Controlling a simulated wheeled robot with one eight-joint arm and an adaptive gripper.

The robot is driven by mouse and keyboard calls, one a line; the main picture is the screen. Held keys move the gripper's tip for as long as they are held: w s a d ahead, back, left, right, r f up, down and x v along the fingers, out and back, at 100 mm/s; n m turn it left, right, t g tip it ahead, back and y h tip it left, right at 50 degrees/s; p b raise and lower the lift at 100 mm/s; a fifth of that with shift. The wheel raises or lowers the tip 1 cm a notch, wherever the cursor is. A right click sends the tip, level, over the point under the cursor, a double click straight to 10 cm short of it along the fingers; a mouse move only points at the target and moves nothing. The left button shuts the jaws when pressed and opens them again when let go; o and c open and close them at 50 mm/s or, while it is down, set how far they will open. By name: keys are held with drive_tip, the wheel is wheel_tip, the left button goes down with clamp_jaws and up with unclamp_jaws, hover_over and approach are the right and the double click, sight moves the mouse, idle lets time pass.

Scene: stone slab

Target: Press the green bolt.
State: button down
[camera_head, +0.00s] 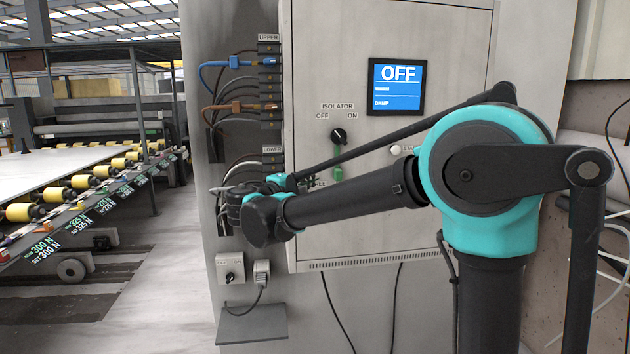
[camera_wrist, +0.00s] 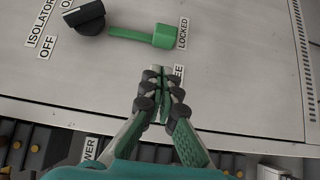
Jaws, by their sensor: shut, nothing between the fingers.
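The green bolt (camera_wrist: 165,36) shows in the wrist view as a square green block with a thin green bar running left toward the black isolator knob (camera_wrist: 86,18). Its block lies beside the "LOCKED" label. In the head view the bolt (camera_head: 338,173) is a small green piece below the isolator knob (camera_head: 338,135). My gripper (camera_wrist: 160,76) is shut and empty, its tips a little below the block in the wrist view, apart from it in the picture. The tips partly cover the lower label, of which "EE" shows. The gap to the panel is unclear.
The grey cabinet panel (camera_head: 440,240) carries a screen (camera_head: 396,87) reading "OFF" and a white button (camera_head: 396,151) right of the bolt. Cable connectors (camera_head: 269,90) line the panel's left side. A small switch box (camera_head: 230,267) sits below my wrist.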

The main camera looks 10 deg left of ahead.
drive_tip(key=v, duration=0.8)
drive_tip(key=shift+a, duration=0.15)
drive_tip(key=s+d+f+m+g+y, duration=0.15)
drive_tip(key=d+f+g, duration=0.25)
drive_tip(key=d+f, duration=0.75)
drive_tip(key=d+f+m+g, duration=0.35)
drive_tip(key=d+f, duration=0.55)
drive_tip(key=d, duration=0.6)
drive_tip(key=s+d+f+m+g+y, duration=0.2)
drive_tip(key=s+d+f+m+y, duration=0.1)
drive_tip(key=s+f, duration=0.5)
drive_tip(key=s+d+f+m+g+y, duration=0.2)
drive_tip(key=s+d+f+m+y, duration=0.2)
drive_tip(key=s+f, duration=0.5)
drive_tip(key=shift+s+d, duration=0.2)
drive_tip(key=shift+d, duration=0.25)
